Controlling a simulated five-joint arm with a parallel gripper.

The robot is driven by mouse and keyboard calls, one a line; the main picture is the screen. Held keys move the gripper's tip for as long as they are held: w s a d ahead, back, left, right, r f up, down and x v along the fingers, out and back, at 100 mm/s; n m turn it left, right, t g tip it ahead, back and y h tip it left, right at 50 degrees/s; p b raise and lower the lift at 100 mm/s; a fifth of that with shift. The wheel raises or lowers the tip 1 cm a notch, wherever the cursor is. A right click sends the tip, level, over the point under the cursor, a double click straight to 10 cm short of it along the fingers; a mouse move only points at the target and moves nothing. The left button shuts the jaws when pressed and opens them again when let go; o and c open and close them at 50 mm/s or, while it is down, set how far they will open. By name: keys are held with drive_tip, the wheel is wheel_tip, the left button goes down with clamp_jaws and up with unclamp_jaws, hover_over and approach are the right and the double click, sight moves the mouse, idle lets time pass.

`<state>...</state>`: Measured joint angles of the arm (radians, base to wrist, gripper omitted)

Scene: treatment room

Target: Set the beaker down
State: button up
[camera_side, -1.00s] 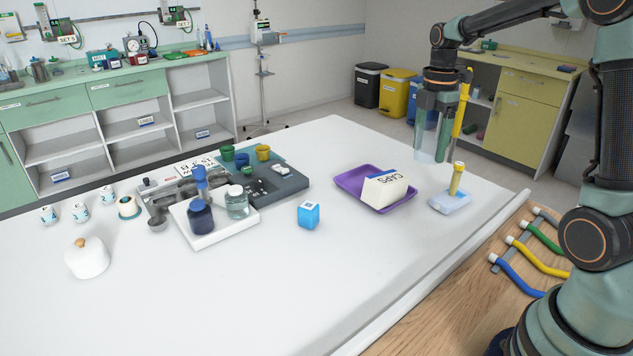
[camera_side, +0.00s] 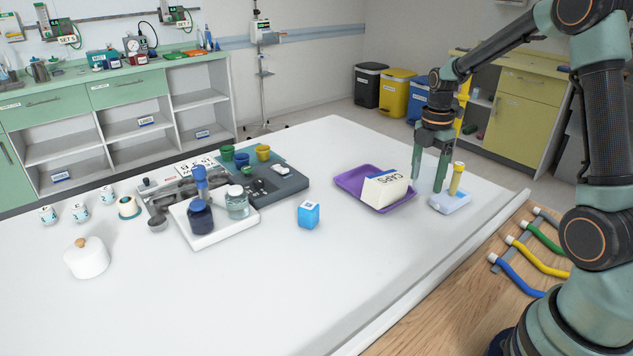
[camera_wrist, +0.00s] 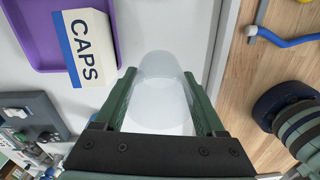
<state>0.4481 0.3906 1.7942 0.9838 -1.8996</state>
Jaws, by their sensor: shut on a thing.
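The beaker (camera_wrist: 165,98) is clear and see-through. In the wrist view it sits between the two green fingers of my gripper (camera_wrist: 160,95), which are shut on it. In the side view my gripper (camera_side: 430,182) points down over the table's right part, between the purple tray and the pale block with the yellow-capped tube. The beaker shows only faintly there, low between the fingers. I cannot tell whether its base touches the table.
A purple tray (camera_side: 350,181) holding a white CAPS box (camera_side: 385,188) is close on the left. A pale blue block (camera_side: 450,203) with a yellow-capped tube (camera_side: 456,179) is close on the right. The white table (camera_side: 330,280) is clear in front.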

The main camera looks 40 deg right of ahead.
wheel_tip(320, 180, down, 11)
drive_tip(key=shift+f, duration=0.1)
idle(0.4)
drive_tip(key=shift+f, duration=0.1)
drive_tip(key=o, duration=1.4)
drive_tip(key=shift+o, duration=0.2)
drive_tip(key=r, duration=1.2)
drive_tip(key=shift+w, duration=0.3)
drive_tip(key=s+a+r+m+t, duration=0.3)
drive_tip(key=a+r+m, duration=0.3)
drive_tip(key=a+m, duration=0.2)
drive_tip(key=s+a+r+m+t, duration=0.3)
drive_tip(key=s+a+r+m, duration=0.3)
drive_tip(key=a+m, duration=0.2)
drive_tip(key=shift+s+a+m, duration=0.25)
drive_tip(key=shift+a+m, duration=0.05)
drive_tip(key=shift+a, duration=0.7)
